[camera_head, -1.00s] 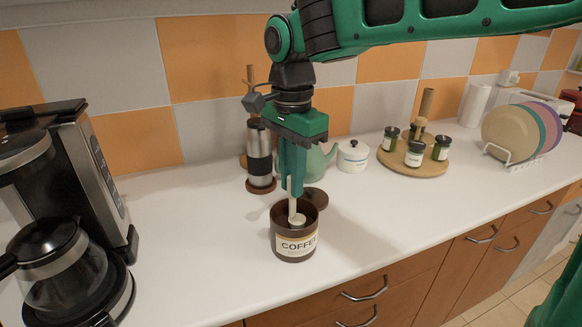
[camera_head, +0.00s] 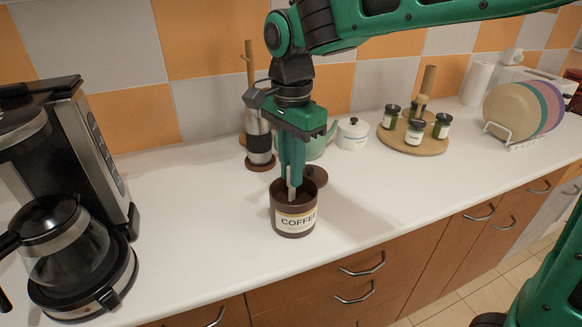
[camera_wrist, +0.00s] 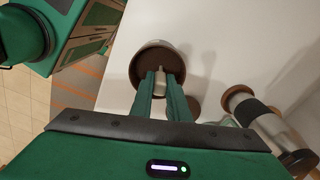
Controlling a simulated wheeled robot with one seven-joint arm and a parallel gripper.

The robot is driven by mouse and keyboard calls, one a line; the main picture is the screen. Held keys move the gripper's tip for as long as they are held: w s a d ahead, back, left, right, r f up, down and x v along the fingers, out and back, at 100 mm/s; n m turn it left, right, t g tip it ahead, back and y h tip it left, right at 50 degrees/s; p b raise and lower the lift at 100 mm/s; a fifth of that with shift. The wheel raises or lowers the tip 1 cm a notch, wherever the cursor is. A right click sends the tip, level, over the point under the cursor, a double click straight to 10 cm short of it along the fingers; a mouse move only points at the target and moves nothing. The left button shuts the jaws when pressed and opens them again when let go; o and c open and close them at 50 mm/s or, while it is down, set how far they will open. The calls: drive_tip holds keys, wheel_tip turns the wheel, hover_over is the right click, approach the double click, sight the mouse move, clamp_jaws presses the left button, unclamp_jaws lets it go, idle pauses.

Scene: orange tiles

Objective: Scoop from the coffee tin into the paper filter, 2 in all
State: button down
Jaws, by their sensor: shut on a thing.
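The brown coffee tin (camera_head: 294,223), labelled COFFEE, stands upright and open on the white counter. My gripper (camera_head: 292,184) points down over its mouth, shut on the pale handle of a scoop (camera_head: 291,195). The scoop's bowl is down inside the tin, hidden by the front wall in the head view. In the wrist view the scoop (camera_wrist: 158,84) sits between my fingers (camera_wrist: 166,88), against the tin's dark inside (camera_wrist: 155,62). Whether the scoop holds coffee cannot be seen. I cannot make out the paper filter in either view.
A coffee maker (camera_head: 103,165) with a glass jug (camera_head: 62,255) stands at the left. Behind the tin are a dark lid (camera_head: 316,176), a steel grinder (camera_head: 259,142) and a teapot (camera_head: 318,147). Spice jars (camera_head: 414,133) stand on a round board at the right. The counter between coffee maker and tin is clear.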

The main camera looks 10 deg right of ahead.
idle(0.4)
drive_tip(key=shift+r, duration=5)
